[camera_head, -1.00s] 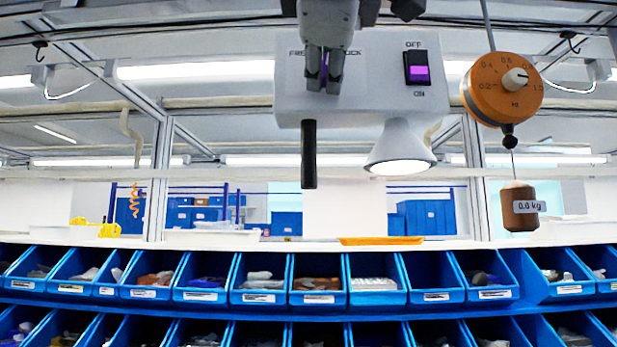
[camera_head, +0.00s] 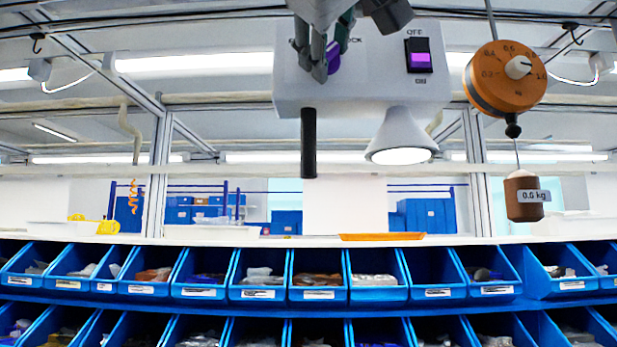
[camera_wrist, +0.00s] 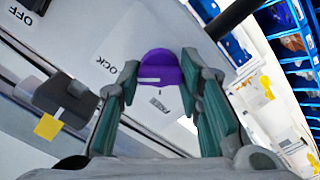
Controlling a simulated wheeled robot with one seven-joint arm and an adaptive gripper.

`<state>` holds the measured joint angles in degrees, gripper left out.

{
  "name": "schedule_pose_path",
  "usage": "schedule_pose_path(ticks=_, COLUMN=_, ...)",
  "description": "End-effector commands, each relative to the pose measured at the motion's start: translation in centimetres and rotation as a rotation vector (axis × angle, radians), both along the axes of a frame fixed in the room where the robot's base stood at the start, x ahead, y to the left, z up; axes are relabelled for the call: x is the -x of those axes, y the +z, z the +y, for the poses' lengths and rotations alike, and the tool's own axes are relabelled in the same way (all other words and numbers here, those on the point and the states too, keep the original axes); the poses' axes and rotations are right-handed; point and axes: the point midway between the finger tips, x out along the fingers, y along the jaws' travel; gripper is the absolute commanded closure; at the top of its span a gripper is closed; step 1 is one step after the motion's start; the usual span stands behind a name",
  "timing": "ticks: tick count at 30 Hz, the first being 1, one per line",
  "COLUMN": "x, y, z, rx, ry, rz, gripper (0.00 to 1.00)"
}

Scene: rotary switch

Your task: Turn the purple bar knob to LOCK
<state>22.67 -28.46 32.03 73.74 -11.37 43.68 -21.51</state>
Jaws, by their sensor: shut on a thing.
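The purple bar knob (camera_head: 333,57) sits on the front of a grey panel box (camera_head: 375,90). In the head view my gripper (camera_head: 320,66) covers much of it. In the wrist view the knob (camera_wrist: 160,66) lies between my two fingers (camera_wrist: 165,76), which are shut on it. A pale line marks the knob's face. The LOCK label (camera_wrist: 105,62) shows up and left of the knob in the wrist view. Part of another label (camera_wrist: 158,105) shows below the knob. In the head view only the end of the LOCK label (camera_head: 352,40) shows.
A purple rocker switch (camera_head: 420,60) between OFF and ON is on the panel's right. A black rod (camera_head: 309,145) and a lit lamp (camera_head: 399,140) hang below the box. An orange dial scale (camera_head: 507,78) with a brown weight (camera_head: 525,198) hangs at right. Blue bins (camera_head: 317,287) line the bottom.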

Motion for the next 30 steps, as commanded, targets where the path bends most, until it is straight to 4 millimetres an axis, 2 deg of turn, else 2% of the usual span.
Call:
schedule_pose_path(ticks=13, x=0.0, y=0.2, z=0.0, rx=-0.01, ry=0.001, rz=-0.007, gripper=0.95)
schedule_pose_path(ticks=14, x=0.0, y=0.3, z=0.0, rx=-0.01, ry=0.001, rz=-0.007, gripper=0.6)
schedule_pose_path(ticks=15, x=0.0, y=0.2, z=0.0, rx=-0.01, ry=0.001, rz=-0.007, gripper=0.51)
schedule_pose_path(ticks=16, x=0.0, y=0.2, z=0.0, rx=-0.009, ry=0.001, rz=-0.007, gripper=0.47)
schedule_pose_path(ticks=26, x=0.2, y=0.1, z=0.0, rx=-0.008, ry=0.001, rz=-0.004, gripper=0.47)
schedule_pose_path(ticks=30, x=1.5, y=0.2, z=0.1, rx=-0.007, ry=0.001, rz=-0.007, gripper=0.47)
